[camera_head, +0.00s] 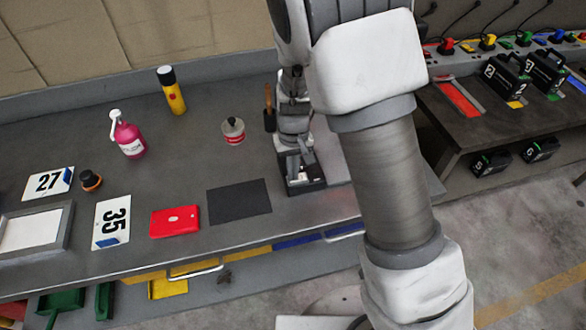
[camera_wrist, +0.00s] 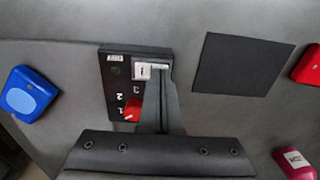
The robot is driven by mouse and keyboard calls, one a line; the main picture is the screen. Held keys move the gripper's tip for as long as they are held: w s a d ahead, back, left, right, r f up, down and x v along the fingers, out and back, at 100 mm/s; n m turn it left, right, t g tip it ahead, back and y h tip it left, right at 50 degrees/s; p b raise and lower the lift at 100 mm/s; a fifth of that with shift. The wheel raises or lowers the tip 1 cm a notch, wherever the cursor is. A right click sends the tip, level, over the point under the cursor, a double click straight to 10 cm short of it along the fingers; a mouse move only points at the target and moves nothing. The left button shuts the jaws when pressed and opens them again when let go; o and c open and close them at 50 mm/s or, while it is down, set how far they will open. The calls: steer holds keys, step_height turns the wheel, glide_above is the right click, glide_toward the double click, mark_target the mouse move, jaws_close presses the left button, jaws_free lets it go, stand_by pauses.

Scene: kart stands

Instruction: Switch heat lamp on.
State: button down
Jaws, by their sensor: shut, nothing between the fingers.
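A black control box (camera_wrist: 113,95) lies on the grey bench, with a white switch marked "I" (camera_wrist: 141,71), a red knob (camera_wrist: 132,110), printed digits and a dark green dot. I cannot tell which way the switch is set. My gripper (camera_wrist: 161,72) is shut and empty, pointing down with its fingertips at the right edge of the white switch; whether they touch it is unclear. In the head view my gripper (camera_head: 297,182) stands over the box (camera_head: 312,187) and hides part of it. I cannot make out a heat lamp in either view.
A black mat (camera_head: 240,200) and a red case (camera_head: 175,221) lie left of the box. A pink bottle (camera_head: 131,140), a clear jar (camera_head: 233,132) and a yellow-black can (camera_head: 172,90) stand farther back. A blue case (camera_wrist: 28,93) sits near the box in the wrist view.

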mark_target(306, 178)
steer(key=shift+a+f, duration=0.1)
steer(key=shift+f, duration=0.25)
steer(key=shift+s+r, duration=0.1)
steer(key=shift+r, duration=0.1)
steer(key=shift+w+d+r, duration=0.1)
steer(key=shift+w+d, duration=0.05)
steer(key=shift+d, duration=0.3)
steer(key=shift+w+d+r, duration=0.1)
steer(key=shift+w+d, duration=0.05)
steer(key=shift+d, duration=0.25)
step_height(306, 178, up, 14)
steer(key=d+p, duration=0.1)
steer(key=p, duration=0.1)
steer(key=shift+w+d, duration=0.25)
steer(key=shift+d, duration=0.15)
